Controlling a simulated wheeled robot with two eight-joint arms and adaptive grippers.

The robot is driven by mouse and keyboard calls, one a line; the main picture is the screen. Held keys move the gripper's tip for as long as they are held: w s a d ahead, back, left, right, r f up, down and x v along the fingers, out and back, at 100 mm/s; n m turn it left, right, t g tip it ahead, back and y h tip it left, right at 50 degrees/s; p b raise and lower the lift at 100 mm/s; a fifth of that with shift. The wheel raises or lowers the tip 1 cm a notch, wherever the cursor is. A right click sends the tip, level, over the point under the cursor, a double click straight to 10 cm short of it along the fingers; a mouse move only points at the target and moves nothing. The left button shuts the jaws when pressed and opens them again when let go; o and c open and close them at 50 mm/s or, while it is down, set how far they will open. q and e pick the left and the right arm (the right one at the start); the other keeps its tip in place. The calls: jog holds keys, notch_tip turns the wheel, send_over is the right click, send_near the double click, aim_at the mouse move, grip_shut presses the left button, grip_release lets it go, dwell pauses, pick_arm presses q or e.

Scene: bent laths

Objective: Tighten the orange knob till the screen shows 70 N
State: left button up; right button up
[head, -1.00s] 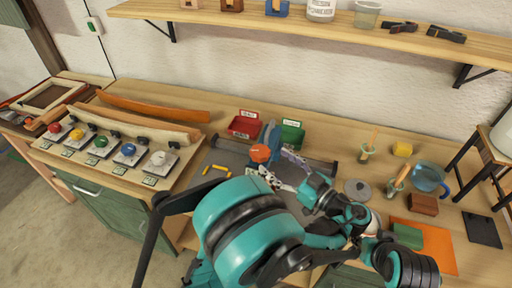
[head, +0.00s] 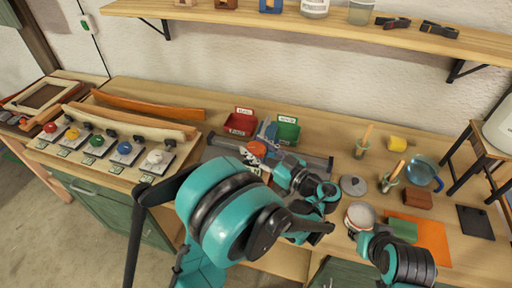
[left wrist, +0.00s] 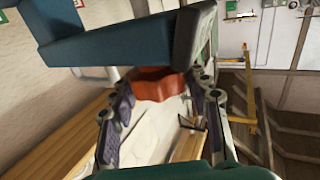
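The orange knob (head: 257,149) sits on a blue clamp (head: 268,131) at the grey bench fixture, in the middle of the head view. My left gripper (head: 250,158) is right at the knob. In the left wrist view the knob (left wrist: 158,84) lies between the tips of the two purple-padded fingers of my left gripper (left wrist: 160,92), close to both. I cannot tell whether the pads touch it. I see no readable force screen.
A red bin (head: 240,124) and a green bin (head: 286,131) stand behind the clamp. Coloured knob panels and bent laths (head: 150,104) lie on the left. A grey lid (head: 353,186), a blue jug (head: 425,173) and an orange mat (head: 425,236) are on the right.

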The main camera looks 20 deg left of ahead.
pick_arm(q)
jog(key=shift+m+t+h+b, duration=0.35)
jog(key=shift+m+t+h, duration=0.6)
jog(key=shift+t, duration=0.35)
jog(key=shift+m+t+h, duration=0.95)
jog(key=shift+t, duration=0.05)
jog(key=o, duration=1.2)
jog(key=v, duration=1.2)
